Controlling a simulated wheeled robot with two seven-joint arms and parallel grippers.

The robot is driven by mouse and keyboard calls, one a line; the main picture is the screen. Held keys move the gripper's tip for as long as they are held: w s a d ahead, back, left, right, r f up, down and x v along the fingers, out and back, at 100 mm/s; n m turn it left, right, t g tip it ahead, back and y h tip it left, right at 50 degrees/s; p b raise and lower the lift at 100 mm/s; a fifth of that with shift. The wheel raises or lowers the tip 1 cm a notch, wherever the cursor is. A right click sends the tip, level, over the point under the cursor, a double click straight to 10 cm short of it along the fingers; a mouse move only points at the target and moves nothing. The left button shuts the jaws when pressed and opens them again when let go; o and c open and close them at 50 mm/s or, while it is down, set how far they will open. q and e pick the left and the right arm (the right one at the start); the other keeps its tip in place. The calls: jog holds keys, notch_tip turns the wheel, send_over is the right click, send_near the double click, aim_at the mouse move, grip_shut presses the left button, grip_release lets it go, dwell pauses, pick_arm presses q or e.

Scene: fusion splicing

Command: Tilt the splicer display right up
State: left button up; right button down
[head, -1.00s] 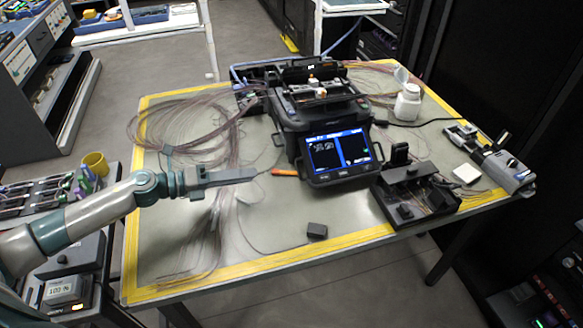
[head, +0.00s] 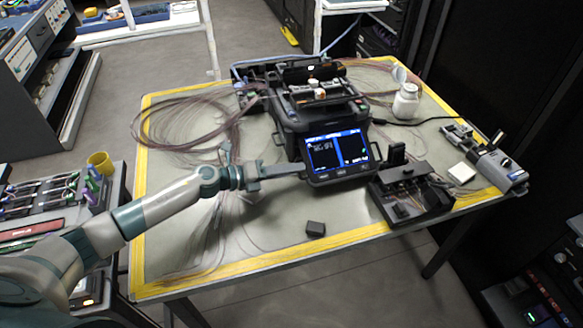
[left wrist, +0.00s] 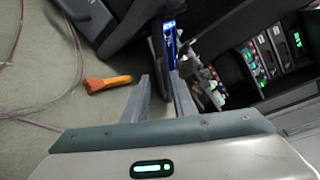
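The black splicer (head: 322,106) stands on the table with its display (head: 338,153) tilted on the front. The display is lit blue and faces the front of the table. My left gripper (head: 303,169) is level at the display's left edge, near its lower left corner. The display (left wrist: 169,45) shows there edge-on, just ahead of the gap between the fingertips. I cannot tell whether a finger touches it. My right gripper is not in view.
An orange-handled tool (left wrist: 107,83) lies on the table beside the left fingers. Loose fibre coils (head: 190,120) spread at left. A small black block (head: 315,228) lies in front.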

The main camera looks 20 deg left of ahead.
pick_arm(q)
grip_shut()
dwell(1.5)
